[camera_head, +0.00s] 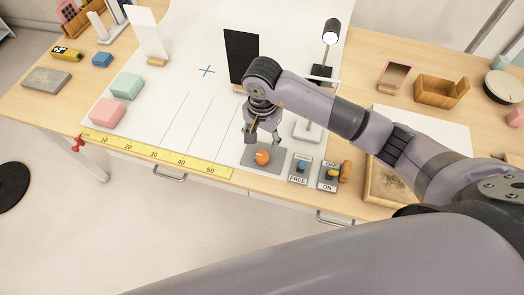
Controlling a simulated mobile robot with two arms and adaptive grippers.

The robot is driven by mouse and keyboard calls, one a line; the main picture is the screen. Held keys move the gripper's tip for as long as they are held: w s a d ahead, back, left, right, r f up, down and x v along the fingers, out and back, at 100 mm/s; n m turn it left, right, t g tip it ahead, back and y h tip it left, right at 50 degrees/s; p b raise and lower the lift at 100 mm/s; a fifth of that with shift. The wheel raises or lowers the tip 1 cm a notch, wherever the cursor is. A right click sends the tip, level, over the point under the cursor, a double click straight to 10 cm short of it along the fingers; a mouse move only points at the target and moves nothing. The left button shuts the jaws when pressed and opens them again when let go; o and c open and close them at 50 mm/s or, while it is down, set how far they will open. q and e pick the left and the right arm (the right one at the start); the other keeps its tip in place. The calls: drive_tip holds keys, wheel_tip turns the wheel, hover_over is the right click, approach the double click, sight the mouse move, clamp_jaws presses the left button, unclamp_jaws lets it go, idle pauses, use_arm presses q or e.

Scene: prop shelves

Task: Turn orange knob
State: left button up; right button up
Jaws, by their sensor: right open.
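The orange knob (262,157) sits on a grey square plate (263,169) near the table's front edge, in the middle of the head view. My right gripper (262,140) points down just above the knob, open, with its fingers spread to either side. Whether a finger touches the knob cannot be told. My right arm comes in from the lower right. My left gripper is not in view.
Right of the plate stand a blue knob block (302,166) and an ON/OFF switch block (328,177). A black panel (240,56) stands behind the gripper. A yellow ruler (155,153) runs along the front edge. White mat left of the gripper is mostly clear.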

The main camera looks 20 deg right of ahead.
sight(262, 155)
wheel_tip(262, 155, down, 6)
drive_tip(key=shift+r+p, duration=0.2)
drive_tip(key=shift+p, duration=0.4)
wheel_tip(262, 155, down, 3)
drive_tip(key=shift+f, duration=0.1)
drive_tip(key=shift+w+f, duration=0.1)
drive_tip(key=shift+f, duration=0.2)
drive_tip(key=c, duration=0.7)
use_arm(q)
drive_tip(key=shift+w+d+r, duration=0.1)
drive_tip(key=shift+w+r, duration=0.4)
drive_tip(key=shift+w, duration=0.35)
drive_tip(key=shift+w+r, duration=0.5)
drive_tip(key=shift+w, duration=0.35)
use_arm(e)
drive_tip(key=c, duration=0.5)
